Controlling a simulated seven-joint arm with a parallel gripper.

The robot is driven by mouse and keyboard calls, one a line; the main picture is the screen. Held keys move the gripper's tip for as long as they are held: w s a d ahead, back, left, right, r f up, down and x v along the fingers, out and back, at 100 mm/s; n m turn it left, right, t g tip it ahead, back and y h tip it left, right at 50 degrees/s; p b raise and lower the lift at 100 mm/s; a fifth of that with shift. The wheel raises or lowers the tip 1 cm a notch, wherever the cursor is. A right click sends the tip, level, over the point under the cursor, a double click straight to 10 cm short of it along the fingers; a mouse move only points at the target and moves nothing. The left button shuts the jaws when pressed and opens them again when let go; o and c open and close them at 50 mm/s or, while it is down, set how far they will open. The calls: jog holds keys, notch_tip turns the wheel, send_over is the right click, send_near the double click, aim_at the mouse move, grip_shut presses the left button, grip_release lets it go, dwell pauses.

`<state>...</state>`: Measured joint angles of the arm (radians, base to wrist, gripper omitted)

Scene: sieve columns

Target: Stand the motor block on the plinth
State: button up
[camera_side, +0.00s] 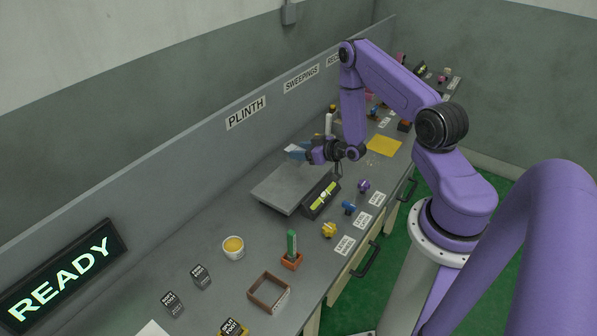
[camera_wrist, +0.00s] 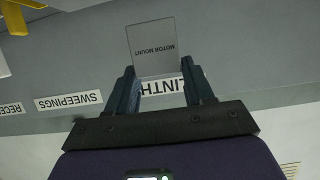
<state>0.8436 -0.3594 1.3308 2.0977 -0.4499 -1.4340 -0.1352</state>
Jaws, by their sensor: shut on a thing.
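My gripper (camera_side: 305,151) reaches out level above the far part of a flat grey slab (camera_side: 276,188), which looks like the plinth and lies below the wall sign PLINTH (camera_side: 246,113). In the wrist view my gripper's two dark blue fingers (camera_wrist: 161,82) are shut on a grey square-faced piece marked MOTOR MOUNT (camera_wrist: 152,48), which I take to be the motor block. Its lettering reads upside down there. In the side view the piece is too small and too merged with the fingers to make out its tilt. It appears held above the slab, apart from it.
A dark tray with a yellow-green vial (camera_side: 321,197) stands at the slab's right edge. Small coloured parts, including a yellow one (camera_side: 329,230), line the bench front. The wall is close behind.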

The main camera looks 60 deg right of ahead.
aim_at(301, 164)
jog(key=shift+f, duration=3.15)
jog(key=o, duration=1.4)
jog(key=shift+f, duration=0.15)
